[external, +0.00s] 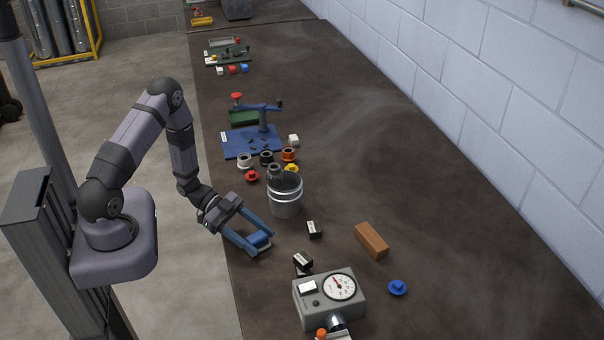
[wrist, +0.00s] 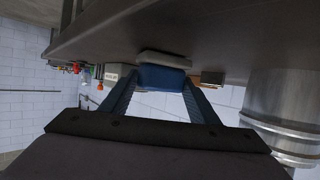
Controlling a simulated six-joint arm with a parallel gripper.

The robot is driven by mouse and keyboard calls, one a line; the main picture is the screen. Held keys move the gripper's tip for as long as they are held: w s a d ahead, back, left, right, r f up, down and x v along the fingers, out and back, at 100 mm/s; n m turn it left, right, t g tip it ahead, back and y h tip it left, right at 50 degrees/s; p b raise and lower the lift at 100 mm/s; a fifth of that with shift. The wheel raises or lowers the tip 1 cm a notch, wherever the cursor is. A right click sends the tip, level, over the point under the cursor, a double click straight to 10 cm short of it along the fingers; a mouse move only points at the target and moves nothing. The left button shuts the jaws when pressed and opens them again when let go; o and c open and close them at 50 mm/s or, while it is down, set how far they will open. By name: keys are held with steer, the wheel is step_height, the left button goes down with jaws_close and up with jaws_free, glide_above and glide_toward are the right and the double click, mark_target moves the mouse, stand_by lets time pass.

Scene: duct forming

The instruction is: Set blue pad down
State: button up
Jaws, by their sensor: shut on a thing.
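The blue pad (external: 259,240) is between the two fingers of my gripper (external: 247,240), near the left edge of the dark table. In the wrist view my gripper (wrist: 161,88) is shut on the blue pad (wrist: 160,78). That view is turned over, with the table at the top. A light grey slab (wrist: 165,59) shows between the pad and the table top; I cannot tell whether it is part of the pad. I cannot tell whether the pad touches the table.
A metal bucket (external: 285,196) stands just behind my gripper. Small black-and-white blocks (external: 314,229) (external: 302,261), a brown brick (external: 371,241), a gauge box (external: 328,302) and a blue knob (external: 397,288) lie to the right. The table's far right side is clear.

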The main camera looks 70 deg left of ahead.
steer(key=shift+f, duration=0.2)
steer(key=o, duration=1.1)
steer(key=shift+r, duration=0.1)
